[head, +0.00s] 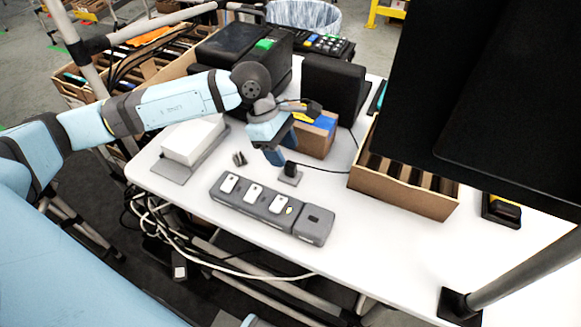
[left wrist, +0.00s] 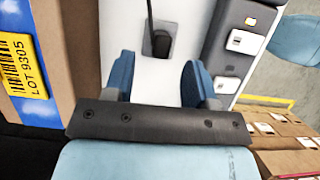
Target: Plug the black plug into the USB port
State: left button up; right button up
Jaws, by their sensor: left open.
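The black plug (head: 290,168) stands in a small grey holder (head: 289,179) on the white table, with a thin black cable running from it. In the left wrist view the plug (left wrist: 159,43) shows ahead, between and beyond the blue fingertips. My left gripper (head: 274,157) is open and empty, just left of the plug and apart from it. Its spread fingers also show in the left wrist view (left wrist: 159,80). A long grey strip (head: 268,208) with several white port blocks lies in front of the plug. The USB port opening itself is too small to tell. My right gripper is not in view.
A cardboard box (head: 316,138) with a yellow label stands right behind the gripper. A divided carton (head: 405,188) stands to the right. A white box (head: 193,140) on a grey plate is to the left.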

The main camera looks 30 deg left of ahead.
aim_at(290, 163)
pick_arm(q)
jog(key=x, duration=0.4)
jog(key=shift+d+f, duration=0.2)
jog(key=shift+d, duration=0.1)
jog(key=shift+c, duration=0.5)
grip_shut()
